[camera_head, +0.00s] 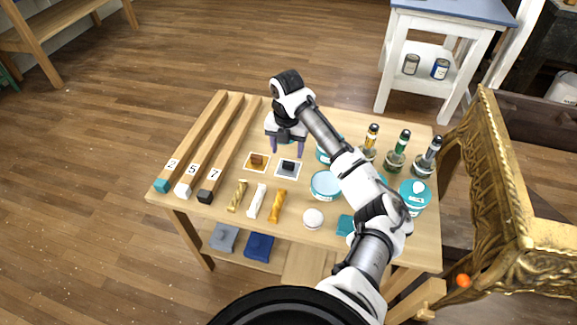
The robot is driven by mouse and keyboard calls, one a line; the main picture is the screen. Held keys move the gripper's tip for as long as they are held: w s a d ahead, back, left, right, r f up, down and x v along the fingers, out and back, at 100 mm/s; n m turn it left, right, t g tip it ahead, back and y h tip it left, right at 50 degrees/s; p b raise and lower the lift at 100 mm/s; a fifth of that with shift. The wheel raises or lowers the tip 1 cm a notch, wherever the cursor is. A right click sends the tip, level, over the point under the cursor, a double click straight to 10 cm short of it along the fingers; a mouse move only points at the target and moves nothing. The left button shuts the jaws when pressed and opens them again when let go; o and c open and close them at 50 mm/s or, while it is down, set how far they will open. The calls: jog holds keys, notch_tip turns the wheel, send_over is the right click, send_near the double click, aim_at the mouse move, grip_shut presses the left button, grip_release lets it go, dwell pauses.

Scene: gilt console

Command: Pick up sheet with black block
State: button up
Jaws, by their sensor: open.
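The sheet with the black block (278,172) is a small whitish square with a dark block (288,166) on its middle, lying on the wooden table. A similar sheet with a brown block (257,161) lies just to its left. My gripper (287,152) is open, with its purple fingers pointing down at the far side of the black-block sheet. The fingers appear apart from the block. How high they are above the table I cannot tell. My arm crosses the right half of the table and hides part of it.
Three long wooden bars numbered 2, 5 and 7 (209,172) lie at the left. Gold and white tubes (257,200) lie in front of the sheets. A round white item (313,218), teal-lidded jars (414,194) and bottles (396,160) stand at the right. A gilt frame (498,215) stands beyond the right edge.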

aim_at(288, 163)
jog(key=shift+w+d+f+p, duration=0.1)
jog(key=shift+f+p, duration=0.35)
jog(key=shift+f, duration=1)
jog(key=shift+w+d+f+p, duration=0.1)
jog(key=shift+f+p, duration=0.3)
jog(key=shift+f, duration=1.05)
jog(key=c, duration=1.1)
jog(key=shift+o, duration=0.2)
jog(key=shift+r, duration=0.1)
notch_tip(288, 163, up, 20)
jog(key=b, duration=0.1)
jog(key=shift+b, duration=0.4)
